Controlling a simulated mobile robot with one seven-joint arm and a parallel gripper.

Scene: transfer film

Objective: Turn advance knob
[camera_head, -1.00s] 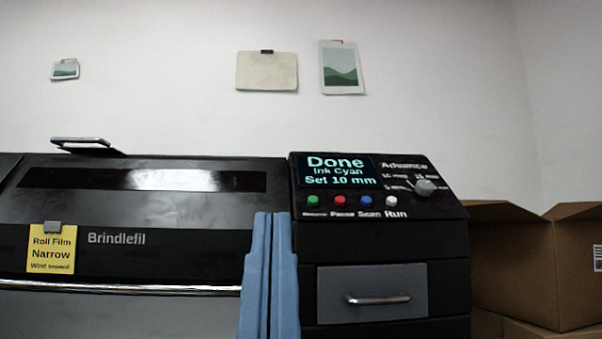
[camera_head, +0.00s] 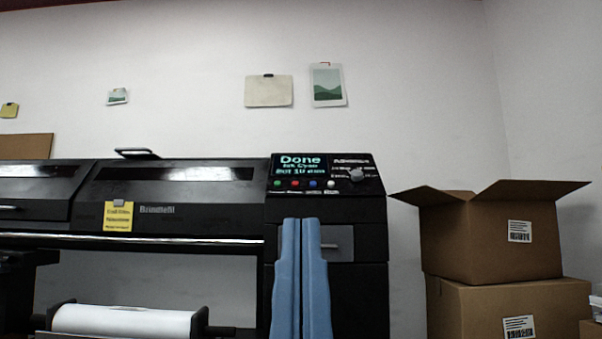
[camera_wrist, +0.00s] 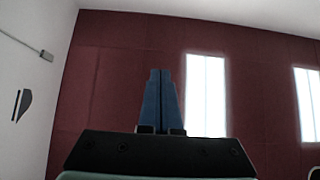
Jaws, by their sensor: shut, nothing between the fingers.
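The advance knob (camera_head: 356,175) is a round grey knob at the right end of the printer's control panel (camera_head: 325,174), under blurred white lettering. The lit display (camera_head: 300,163) beside it reads "Done", with smaller lines below. My gripper (camera_head: 301,222) shows its blue fingers upright and together in front of the printer, below and left of the knob and apart from it in the picture. In the wrist view my gripper (camera_wrist: 160,72) is closed and empty, facing a dark red wall with bright windows. The knob is not in the wrist view.
A drawer handle (camera_head: 329,246) is partly behind my fingers. Stacked cardboard boxes (camera_head: 490,240) stand to the right, the top one open. A white film roll (camera_head: 125,320) lies low at left.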

